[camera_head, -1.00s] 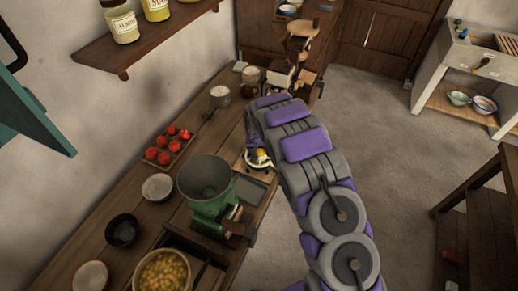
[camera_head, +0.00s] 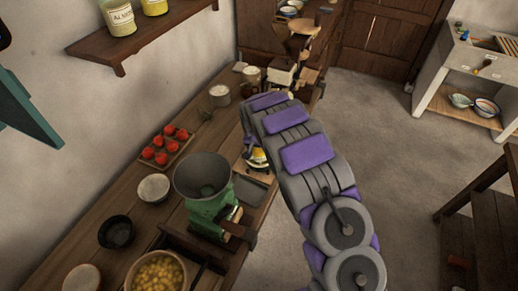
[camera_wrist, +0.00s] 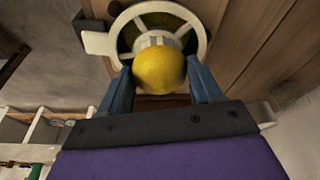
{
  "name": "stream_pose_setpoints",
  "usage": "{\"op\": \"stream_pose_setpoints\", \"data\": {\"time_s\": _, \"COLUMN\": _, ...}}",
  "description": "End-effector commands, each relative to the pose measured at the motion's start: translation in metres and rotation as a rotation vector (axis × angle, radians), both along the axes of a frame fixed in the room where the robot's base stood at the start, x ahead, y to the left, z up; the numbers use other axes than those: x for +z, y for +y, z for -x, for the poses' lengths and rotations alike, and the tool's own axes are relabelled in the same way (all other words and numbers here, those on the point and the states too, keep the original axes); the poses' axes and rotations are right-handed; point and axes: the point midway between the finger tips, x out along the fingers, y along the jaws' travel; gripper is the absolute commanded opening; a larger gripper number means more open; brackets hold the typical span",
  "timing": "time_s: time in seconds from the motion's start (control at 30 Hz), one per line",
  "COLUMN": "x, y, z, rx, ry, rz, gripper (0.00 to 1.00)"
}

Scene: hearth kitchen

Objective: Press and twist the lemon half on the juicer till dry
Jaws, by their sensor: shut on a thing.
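The yellow lemon half (camera_wrist: 160,70) sits between the two fingers of my gripper (camera_wrist: 163,80) in the wrist view, its rounded side toward the camera. My gripper is shut on it. The juicer (camera_wrist: 116,42), a round dish with a pale rim, spokes and a side tab, lies right behind the lemon; the lemon covers part of its centre. I cannot tell how firmly they touch. In the head view my arm hides most of this, and a bit of yellow lemon (camera_head: 258,154) shows over the juicer beside my gripper (camera_head: 254,152).
A green grinder (camera_head: 209,207) with a grey hopper stands nearby on the wooden counter (camera_head: 75,240). A tray of red tomatoes (camera_head: 163,150), a pale bowl (camera_head: 153,187), a black bowl (camera_head: 117,232) and a bowl of yellow pieces (camera_head: 158,275) are further left. Open floor lies to the right.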

Motion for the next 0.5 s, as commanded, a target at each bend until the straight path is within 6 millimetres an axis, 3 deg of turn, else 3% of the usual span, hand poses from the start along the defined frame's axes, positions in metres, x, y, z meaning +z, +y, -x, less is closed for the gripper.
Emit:
{"op": "stream_pose_setpoints", "data": {"time_s": 0.03, "x": -0.0068, "y": -0.0023, "z": 0.0027, "rx": -0.012, "ry": 0.010, "rz": 0.004, "gripper": 0.32}}
{"op": "stream_pose_setpoints", "data": {"time_s": 0.5, "x": -0.0054, "y": -0.0037, "z": 0.0020, "rx": -0.117, "ry": 0.008, "rz": 0.003, "gripper": 0.32}}
